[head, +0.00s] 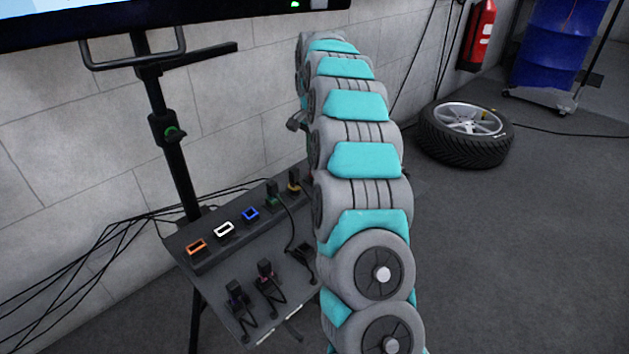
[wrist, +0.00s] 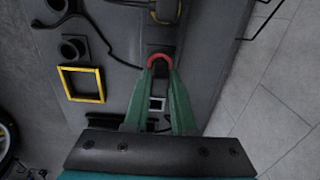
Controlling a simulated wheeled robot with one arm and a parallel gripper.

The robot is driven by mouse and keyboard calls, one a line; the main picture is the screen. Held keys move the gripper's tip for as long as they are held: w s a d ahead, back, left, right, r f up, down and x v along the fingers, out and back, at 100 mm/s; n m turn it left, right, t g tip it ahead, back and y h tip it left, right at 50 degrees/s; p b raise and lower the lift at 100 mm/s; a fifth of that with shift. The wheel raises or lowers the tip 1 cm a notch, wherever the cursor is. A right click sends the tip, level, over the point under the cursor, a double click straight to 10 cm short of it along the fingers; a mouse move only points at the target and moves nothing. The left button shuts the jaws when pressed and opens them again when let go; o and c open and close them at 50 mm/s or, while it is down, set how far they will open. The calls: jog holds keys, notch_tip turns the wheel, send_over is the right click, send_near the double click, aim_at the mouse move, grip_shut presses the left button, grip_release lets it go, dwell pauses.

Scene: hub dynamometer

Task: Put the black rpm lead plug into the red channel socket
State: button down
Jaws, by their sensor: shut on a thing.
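My gripper (wrist: 160,72) shows in the wrist view, its two green fingers closing together at the tips. They are shut on a small dark thing that looks like the black rpm lead plug, mostly hidden by the fingers. A red rim (wrist: 159,58), which looks like the red channel socket, arches around the fingertips. I cannot tell whether the plug is inside it or only above it. In the head view my arm hides the gripper and the plug.
A socket strip with orange (head: 196,247), white (head: 224,230) and blue (head: 250,215) sockets stands on the small table. Plugs stand by the green (head: 272,196) and yellow (head: 294,181) sockets. Black lead plugs (head: 235,293) (head: 265,270) stand nearer the front. A stand pole (head: 170,140) rises behind.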

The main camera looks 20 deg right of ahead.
jog(key=shift+f, duration=0.3)
jog(key=c, duration=0.7)
grip_release()
jog(key=shift+o, duration=0.2)
jog(key=shift+r+b, duration=0.35)
jog(key=shift+r, duration=1.45)
jog(key=s+a+b, duration=0.1)
jog(key=s+a, duration=0.1)
jog(key=s, duration=0.5)
jog(key=s+a+r+b, duration=0.1)
jog(key=s+a, duration=0.1)
jog(key=s, duration=0.6)
jog(key=shift+s+r, duration=0.2)
jog(key=shift+r, duration=0.05)
jog(key=shift+s+a, duration=0.1)
jog(key=shift+a, duration=0.1)
jog(key=s+a+f+n, duration=0.2)
jog(key=s+a+n, duration=0.2)
jog(key=s, duration=0.6)
jog(key=s+a+f+n+g, duration=0.1)
jog(key=s+a+n, duration=0.4)
jog(key=s, duration=0.5)
jog(key=s+a+f+n, duration=0.2)
jog(key=s+a+n, duration=0.2)
jog(key=s, duration=0.7)
jog(key=shift+a+f+n+g, duration=0.3)
jog(key=shift+a+n+g, duration=0.1)
jog(key=shift+n, duration=0.1)
